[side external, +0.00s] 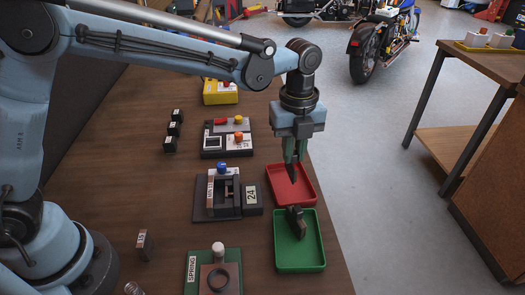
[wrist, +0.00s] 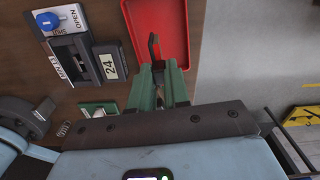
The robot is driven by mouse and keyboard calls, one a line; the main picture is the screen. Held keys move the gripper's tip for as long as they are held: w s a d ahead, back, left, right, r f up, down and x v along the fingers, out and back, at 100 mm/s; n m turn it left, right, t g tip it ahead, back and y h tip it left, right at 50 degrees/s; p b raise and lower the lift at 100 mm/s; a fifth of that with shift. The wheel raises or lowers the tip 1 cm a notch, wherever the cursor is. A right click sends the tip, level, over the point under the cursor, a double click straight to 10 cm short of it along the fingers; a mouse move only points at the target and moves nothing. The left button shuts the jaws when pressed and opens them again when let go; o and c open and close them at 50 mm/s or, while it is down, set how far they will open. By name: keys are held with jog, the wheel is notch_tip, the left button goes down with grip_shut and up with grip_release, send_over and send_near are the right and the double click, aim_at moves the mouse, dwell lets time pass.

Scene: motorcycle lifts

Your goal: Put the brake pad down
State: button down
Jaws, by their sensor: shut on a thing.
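My gripper (side external: 295,158) points down with its green fingers above the red tray (side external: 309,188). It is shut on a dark, thin piece, which I take as the brake pad (side external: 293,173). In the wrist view the pad (wrist: 154,48) stands out beyond the fingertips (wrist: 159,68), dark with a reddish edge, in front of the red tray (wrist: 172,20). I cannot tell whether the pad touches the tray floor. Dark pieces (side external: 296,220) stand in the green tray (side external: 300,257), just in front of the red tray.
Left of the trays is a dark fixture (side external: 217,198) with a blue knob and a block marked 24 (side external: 252,196). A fixture marked SPRING (side external: 213,272) is nearer. Several small black blocks (side external: 173,130) stand further left. The bench edge runs close along the trays' right side.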

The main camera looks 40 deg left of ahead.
jog(key=shift+w+a+f, duration=0.3)
jog(key=shift+w+f, duration=0.1)
jog(key=shift+f, duration=1.9)
jog(key=shift+f, duration=0.1)
jog(key=c, duration=1.1)
grip_release()
